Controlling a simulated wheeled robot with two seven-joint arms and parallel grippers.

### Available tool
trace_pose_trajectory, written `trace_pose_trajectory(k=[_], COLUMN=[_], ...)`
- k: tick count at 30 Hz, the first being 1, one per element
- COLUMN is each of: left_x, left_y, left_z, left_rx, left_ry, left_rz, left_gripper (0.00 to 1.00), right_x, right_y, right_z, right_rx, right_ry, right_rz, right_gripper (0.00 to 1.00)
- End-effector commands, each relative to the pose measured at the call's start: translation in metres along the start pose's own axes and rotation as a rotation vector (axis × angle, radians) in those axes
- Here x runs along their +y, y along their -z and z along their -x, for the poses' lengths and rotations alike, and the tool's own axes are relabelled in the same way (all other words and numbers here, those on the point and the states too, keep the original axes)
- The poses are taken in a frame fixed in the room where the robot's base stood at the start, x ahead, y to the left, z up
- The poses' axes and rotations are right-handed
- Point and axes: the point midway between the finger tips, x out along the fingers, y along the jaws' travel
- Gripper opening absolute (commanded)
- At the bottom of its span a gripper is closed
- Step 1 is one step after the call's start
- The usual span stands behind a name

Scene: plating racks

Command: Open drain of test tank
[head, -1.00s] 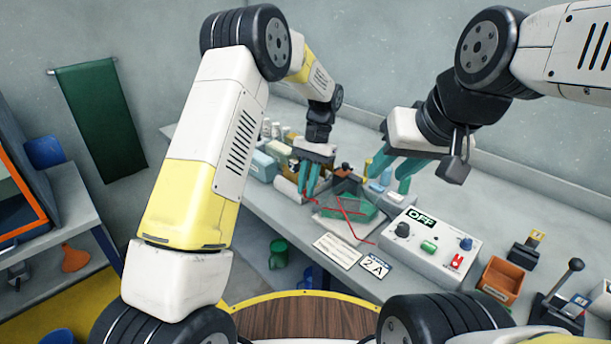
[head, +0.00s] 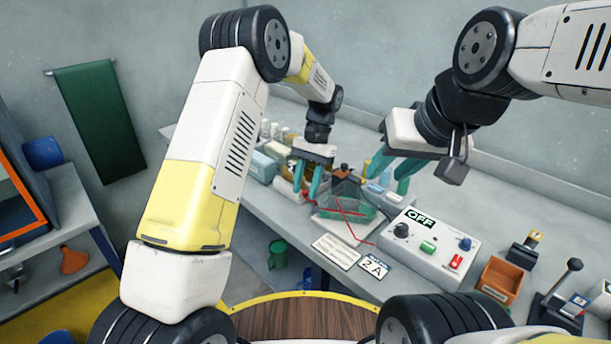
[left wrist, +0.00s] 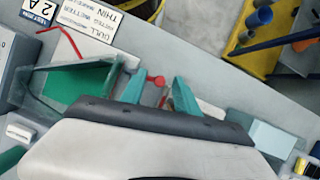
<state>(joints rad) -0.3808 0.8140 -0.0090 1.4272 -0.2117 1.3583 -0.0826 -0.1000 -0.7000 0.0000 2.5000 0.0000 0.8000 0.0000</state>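The test tank (head: 350,205) is a clear box with green at its bottom, standing on a pale base on the bench. It also shows at the left of the left wrist view (left wrist: 72,85). My left gripper (head: 308,192) is at the tank's left side. In the left wrist view its teal fingers (left wrist: 160,88) are apart, with a small red knob (left wrist: 155,79), perhaps the drain's handle, between them. I cannot tell if either finger touches it. My right gripper (head: 390,178) is open and empty, above the bench behind and right of the tank.
A control box (head: 430,245) reading OFF stands right of the tank. A "2 A" card (head: 373,267) and a text card (head: 336,250) lie in front. An orange bin (head: 500,280) and a lever device (head: 560,300) stand further right. Bottles and boxes crowd behind my left gripper.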

Motion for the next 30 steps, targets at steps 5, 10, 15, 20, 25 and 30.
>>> trace_pose_trajectory(k=[5, 10, 15, 20, 25, 30], left_x=[0.0, 0.0, 0.0, 0.0, 0.0, -0.003], left_y=[0.001, 0.001, 0.001, 0.001, 0.0, -0.005], left_z=[0.02, 0.05, 0.071, 0.077, 0.077, 0.083], left_rx=[0.004, 0.004, 0.002, 0.0, 0.0, 0.016], left_ry=[0.0, 0.0, 0.0, 0.0, 0.0, -0.003], left_rz=[0.0, -0.001, -0.001, -0.001, -0.001, 0.006], left_gripper=[0.37, 0.37, 0.37, 0.37, 0.37, 0.37], right_x=[0.0, 0.0, 0.0, 0.0, 0.0, 0.0], right_y=[0.0, 0.0, 0.0, 0.0, 0.0, 0.0], right_z=[0.0, 0.0, 0.0, 0.0, 0.0, 0.0], right_rx=[0.0, 0.0, 0.0, 0.0, 0.0, 0.0], right_ry=[0.0, 0.0, 0.0, 0.0, 0.0, 0.0], right_rz=[0.0, 0.0, 0.0, 0.0, 0.0, 0.0], right_gripper=[0.36, 0.36, 0.36, 0.36, 0.36, 0.36])
